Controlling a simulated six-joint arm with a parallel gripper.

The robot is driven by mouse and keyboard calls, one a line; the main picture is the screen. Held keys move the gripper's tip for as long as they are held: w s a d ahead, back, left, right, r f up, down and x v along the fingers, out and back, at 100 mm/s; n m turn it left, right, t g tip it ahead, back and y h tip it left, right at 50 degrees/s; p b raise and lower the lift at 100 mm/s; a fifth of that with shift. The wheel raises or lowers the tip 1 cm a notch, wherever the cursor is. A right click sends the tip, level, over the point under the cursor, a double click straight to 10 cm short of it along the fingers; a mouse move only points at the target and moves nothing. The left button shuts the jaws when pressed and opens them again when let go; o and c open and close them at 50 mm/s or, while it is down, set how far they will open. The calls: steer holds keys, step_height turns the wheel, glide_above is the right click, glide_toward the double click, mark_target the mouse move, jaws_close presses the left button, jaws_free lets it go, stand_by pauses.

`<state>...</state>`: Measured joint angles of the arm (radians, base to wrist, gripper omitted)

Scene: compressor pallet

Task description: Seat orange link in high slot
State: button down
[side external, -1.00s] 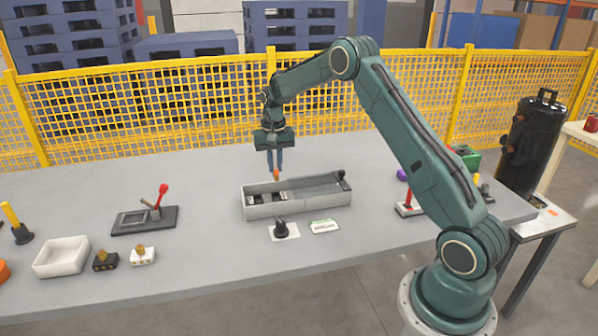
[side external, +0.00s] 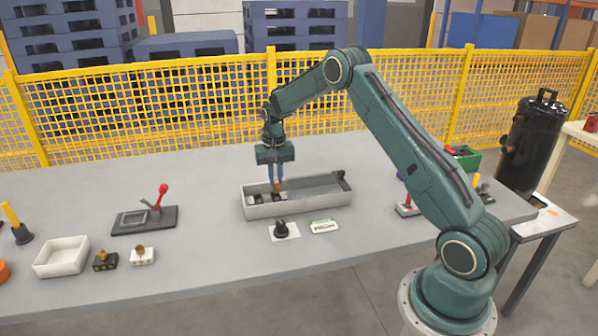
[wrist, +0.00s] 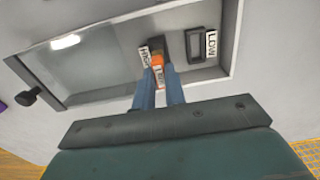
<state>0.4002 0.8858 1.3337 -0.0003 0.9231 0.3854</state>
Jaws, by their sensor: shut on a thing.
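The orange link (wrist: 157,58) is between the fingertips of my gripper (wrist: 160,75), which is shut on it. In the side view my gripper (side external: 275,184) is lowered into the left part of the grey tray (side external: 310,203), with a bit of orange at its tips. In the wrist view the link lies over the dark slot block beside the HIGH label (wrist: 145,55). The LOW slot (wrist: 195,43) with its LOW label (wrist: 211,44) is to the right and looks empty. The fingers hide the link's lower part, so I cannot tell how deep it sits.
The tray walls stand close around my fingers. A black knob (side external: 281,230) and a label card (side external: 324,226) lie in front of the tray. A red-lever fixture (side external: 145,217) and a white bin (side external: 61,257) are at left. The table behind the tray is clear.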

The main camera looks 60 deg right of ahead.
mark_target(276, 180)
steer(key=shift+f, duration=0.6)
steer(key=shift+f, duration=1.3)
stand_by(1.5)
steer(key=c, duration=1.4)
jaws_free()
step_height(276, 180, up, 14)
steer(key=shift+f, duration=0.15)
